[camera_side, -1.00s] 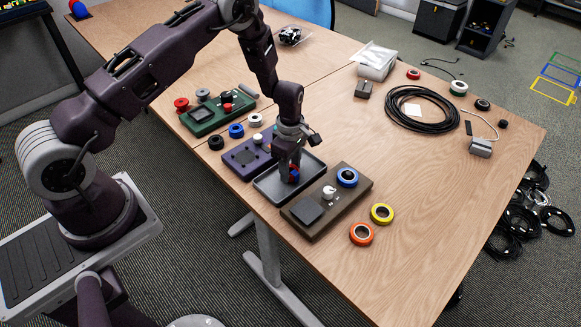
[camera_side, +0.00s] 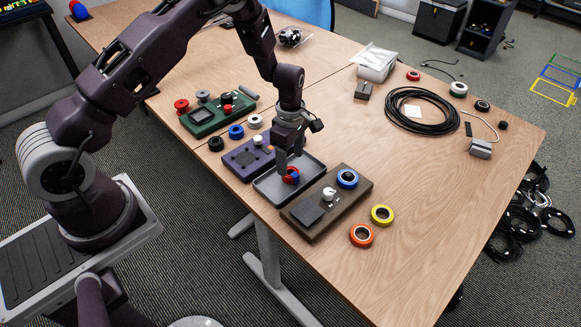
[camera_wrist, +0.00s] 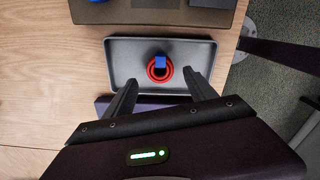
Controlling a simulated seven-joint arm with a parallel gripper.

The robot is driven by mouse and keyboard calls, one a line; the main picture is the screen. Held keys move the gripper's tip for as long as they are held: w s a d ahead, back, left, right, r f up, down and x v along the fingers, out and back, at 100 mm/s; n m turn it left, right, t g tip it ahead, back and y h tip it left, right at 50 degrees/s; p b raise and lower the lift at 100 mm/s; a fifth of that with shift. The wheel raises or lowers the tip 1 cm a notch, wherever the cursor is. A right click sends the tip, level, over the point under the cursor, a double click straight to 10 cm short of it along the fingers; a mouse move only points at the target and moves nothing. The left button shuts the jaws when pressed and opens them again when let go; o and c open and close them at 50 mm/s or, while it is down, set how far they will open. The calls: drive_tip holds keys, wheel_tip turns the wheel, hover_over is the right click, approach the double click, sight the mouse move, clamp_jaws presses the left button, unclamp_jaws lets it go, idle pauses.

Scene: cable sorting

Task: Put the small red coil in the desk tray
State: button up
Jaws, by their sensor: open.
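The small red coil (camera_wrist: 152,70) lies in the desk tray (camera_wrist: 121,62), near the middle of its floor, with a blue part across it in the wrist view. In the side view the red coil (camera_side: 291,178) shows in the tray (camera_side: 268,190), just below my gripper (camera_side: 287,163). In the wrist view my gripper (camera_wrist: 163,85) is open, one finger to each side of the coil and apart from it. Nothing is held between the fingers.
A brown device (camera_side: 314,217) with a blue ring (camera_side: 347,178) stands beside the tray, and a purple device (camera_side: 243,163) on its other side. A green device (camera_side: 207,116) is farther back. Orange (camera_side: 361,235) and yellow (camera_side: 382,214) rings lie at the right front.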

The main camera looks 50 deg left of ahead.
wheel_tip(320, 180, up, 8)
drive_tip(key=f, duration=0.1)
wheel_tip(320, 180, up, 12)
drive_tip(key=m+t, duration=0.1)
drive_tip(key=m, duration=0.3)
hover_over(291, 172)
drive_tip(key=s+d, duration=0.2)
drive_tip(key=s, duration=0.1)
drive_tip(key=s+d+r+m+t+h, duration=0.1)
drive_tip(key=s+d+r+m+t, duration=0.1)
drive_tip(key=s+r+m, duration=0.55)
drive_tip(key=s+r+m+t, duration=0.1)
drive_tip(key=s+r+m, duration=0.1)
drive_tip(key=s, duration=0.4)
drive_tip(key=s+r+m, duration=0.3)
drive_tip(key=s+m, duration=0.1)
drive_tip(key=s, duration=0.2)
drive_tip(key=s+r+m+t+y, duration=0.1)
drive_tip(key=s+r+m, duration=0.1)
drive_tip(key=s, duration=0.4)
drive_tip(key=shift+s+d+r+m+t, duration=0.2)
drive_tip(key=shift+m+t, duration=0.1)
drive_tip(key=shift+m, duration=0.45)
